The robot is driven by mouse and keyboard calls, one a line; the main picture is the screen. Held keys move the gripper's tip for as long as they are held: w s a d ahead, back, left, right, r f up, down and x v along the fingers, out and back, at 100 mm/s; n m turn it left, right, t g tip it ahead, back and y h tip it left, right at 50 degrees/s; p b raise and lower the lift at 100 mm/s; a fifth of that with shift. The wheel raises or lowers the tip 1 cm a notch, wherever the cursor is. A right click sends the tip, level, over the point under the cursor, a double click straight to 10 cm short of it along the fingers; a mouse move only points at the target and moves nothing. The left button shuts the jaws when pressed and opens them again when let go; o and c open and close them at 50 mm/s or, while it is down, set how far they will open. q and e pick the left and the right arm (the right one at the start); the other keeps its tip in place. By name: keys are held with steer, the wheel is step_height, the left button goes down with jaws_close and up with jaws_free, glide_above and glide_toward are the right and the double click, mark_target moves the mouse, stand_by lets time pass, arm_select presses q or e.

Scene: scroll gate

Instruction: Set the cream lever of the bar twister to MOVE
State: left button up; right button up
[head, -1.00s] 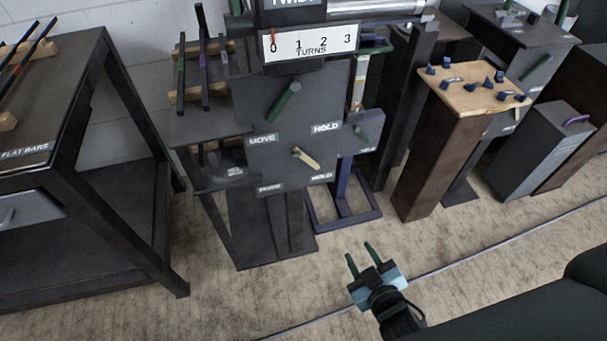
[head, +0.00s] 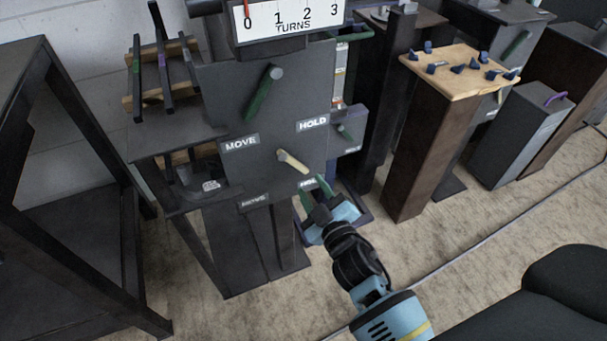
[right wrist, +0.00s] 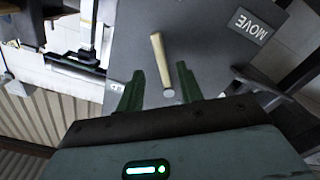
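The bar twister's dark panel (head: 225,95) stands ahead of me. Its cream lever (head: 293,161) slants down to the right, toward the lower right label, which my gripper partly covers. A MOVE label (head: 240,143) is at the upper left and a HOLD label (head: 313,124) at the upper right. My right gripper (head: 314,186) is open just below the lever's lower right end. In the right wrist view the cream lever (right wrist: 160,60) appears between the two separated green fingers, with a visible gap to each. My left gripper is not in view.
A larger green lever (head: 260,95) sits above on the panel, and a small green lever (head: 345,133) is on a box at its right. A wooden-topped pedestal (head: 445,75) with blue pegs stands farther right. A dark table (head: 20,60) is at the left.

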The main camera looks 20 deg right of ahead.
mark_target(301, 169)
steer(key=shift+w+a+b, duration=0.1)
steer(key=shift+w+b, duration=0.3)
steer(key=shift+w, duration=2.3)
jaws_close()
